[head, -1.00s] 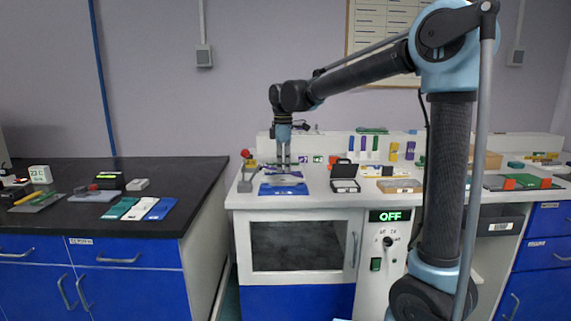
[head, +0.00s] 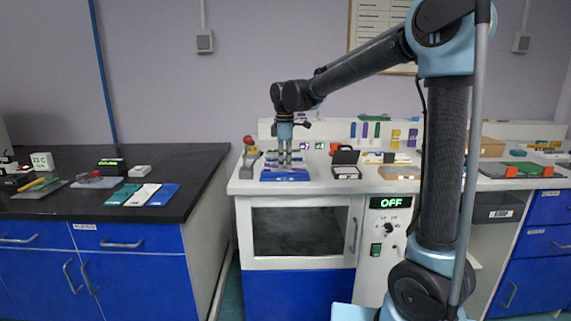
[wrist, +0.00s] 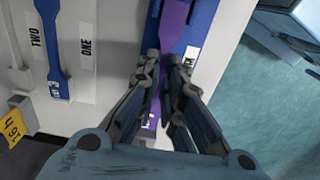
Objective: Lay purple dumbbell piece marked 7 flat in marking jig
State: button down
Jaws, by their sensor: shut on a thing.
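The purple dumbbell piece (wrist: 173,22) shows in the wrist view as a long strip between my fingers. No 7 can be read on it. My gripper (wrist: 170,62) is shut on it. Below and beside the piece is a blue block (wrist: 203,20) with a white label partly hidden by a finger; it looks like the marking jig. In the head view my gripper (head: 286,163) points straight down over the blue jig (head: 268,177) on the white bench. The piece is too small to make out there. I cannot tell whether it touches the jig.
In the wrist view a blue dumbbell piece (wrist: 55,50) lies on a white surface between labels TWO and ONE. A yellow tag (wrist: 16,124) is near it. In the head view, a red-knobbed device (head: 248,158) stands left of the jig and an open black case (head: 346,163) right.

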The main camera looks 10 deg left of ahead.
jog(key=shift+d, duration=0.1)
jog(key=c, duration=1.7)
grip_release()
jog(key=shift+o, duration=0.2)
jog(key=shift+r, duration=0.1)
notch_tip(320, 180, up, 12)
jog(key=shift+w+f, duration=0.1)
jog(key=shift+f, duration=0.1)
